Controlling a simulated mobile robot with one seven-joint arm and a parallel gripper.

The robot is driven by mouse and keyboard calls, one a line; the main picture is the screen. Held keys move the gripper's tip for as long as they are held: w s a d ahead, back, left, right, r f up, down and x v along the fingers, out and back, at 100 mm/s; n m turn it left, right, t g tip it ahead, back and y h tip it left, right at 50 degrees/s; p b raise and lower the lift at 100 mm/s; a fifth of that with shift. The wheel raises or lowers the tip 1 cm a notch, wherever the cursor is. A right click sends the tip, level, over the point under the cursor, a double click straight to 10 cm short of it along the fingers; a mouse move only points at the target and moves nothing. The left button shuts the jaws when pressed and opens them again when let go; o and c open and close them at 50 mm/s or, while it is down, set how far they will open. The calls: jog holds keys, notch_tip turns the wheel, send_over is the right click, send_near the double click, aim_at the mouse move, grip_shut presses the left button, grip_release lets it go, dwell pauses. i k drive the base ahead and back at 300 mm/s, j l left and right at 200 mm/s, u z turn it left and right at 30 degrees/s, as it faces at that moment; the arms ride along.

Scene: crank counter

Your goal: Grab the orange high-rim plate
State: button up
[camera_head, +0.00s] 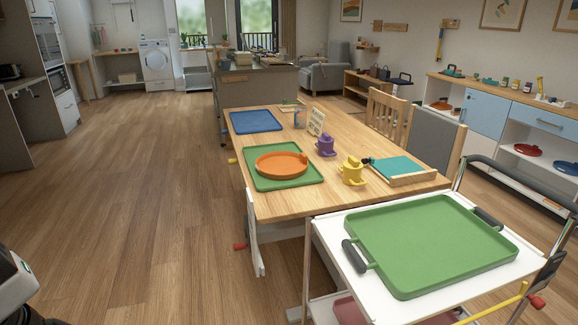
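The orange high-rim plate (281,163) is round with a raised rim. It lies flat on a green mat (263,184) near the left edge of the wooden table (297,202). Nothing stands in or on it. A white and dark part of my own body shows at the lower left corner, well apart from the plate. My gripper's fingers do not show in this view.
A blue mat (255,121), a purple cup (325,145), a yellow cup (352,170) and a teal board (397,167) share the table. A white trolley with a green tray (430,244) stands in front. Open wooden floor (140,190) lies to the left.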

aim_at(281, 165)
jog(key=i+j+z, duration=0.2)
jog(key=j, duration=0.3)
jog(key=j+z, duration=0.2)
jog(key=j, duration=0.3)
jog(key=i+j+z, duration=0.15)
jog(key=j, duration=0.2)
jog(key=i+j+z, duration=0.15)
jog(key=j, duration=0.25)
jog(key=i+j+z, duration=0.15)
jog(key=j, duration=0.2)
jog(key=i+j+z, duration=0.15)
jog(key=j, duration=0.25)
jog(key=j+z, duration=0.2)
jog(key=j, duration=0.2)
jog(key=i+j+z, duration=0.15)
jog(key=j, duration=0.35)
jog(key=i+j+z, duration=0.15)
jog(key=j, duration=0.4)
jog(key=i+j, duration=0.35)
jog(key=i+j+z, duration=0.1)
jog(key=i+j, duration=0.2)
jog(key=j, duration=0.3)
